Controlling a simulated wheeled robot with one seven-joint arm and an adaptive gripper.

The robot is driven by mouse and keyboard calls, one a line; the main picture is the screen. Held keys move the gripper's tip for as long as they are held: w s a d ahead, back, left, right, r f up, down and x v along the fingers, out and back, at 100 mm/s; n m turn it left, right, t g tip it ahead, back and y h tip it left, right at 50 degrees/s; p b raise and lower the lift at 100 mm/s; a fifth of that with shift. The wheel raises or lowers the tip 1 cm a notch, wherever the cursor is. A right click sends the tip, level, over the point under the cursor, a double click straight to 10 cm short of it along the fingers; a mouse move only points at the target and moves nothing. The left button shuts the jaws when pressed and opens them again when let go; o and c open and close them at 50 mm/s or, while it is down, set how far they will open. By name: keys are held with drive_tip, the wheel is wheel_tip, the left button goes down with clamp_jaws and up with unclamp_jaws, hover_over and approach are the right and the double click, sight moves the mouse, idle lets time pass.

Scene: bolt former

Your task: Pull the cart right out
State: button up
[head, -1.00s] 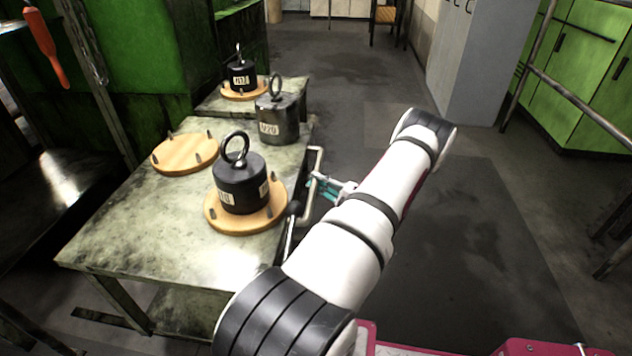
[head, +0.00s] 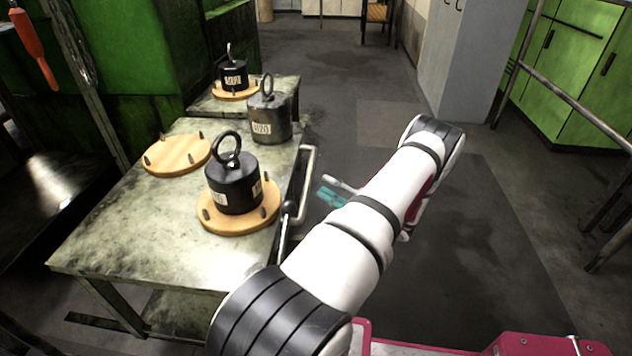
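The cart (head: 110,240) is a worn metal table at the left, with a pale bar handle (head: 307,185) along its right side. On it stand a black weight with a ring (head: 234,188) on a round wooden board, a grey weight (head: 270,118), and an empty wooden disc (head: 178,155). My gripper (head: 326,192), with teal fingers, is just right of the handle, with a small gap of floor showing between them. It appears empty. The arm hides part of it, and the finger spacing is too small to read.
A second low table (head: 205,105) with a black weight (head: 233,76) on a wooden board stands behind the cart. Green machinery (head: 140,70) borders the left. A grey cabinet (head: 465,70) and green cabinets (head: 570,80) stand at the right. The floor (head: 480,250) right of the cart is clear.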

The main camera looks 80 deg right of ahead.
drive_tip(key=v, duration=0.6)
idle(0.5)
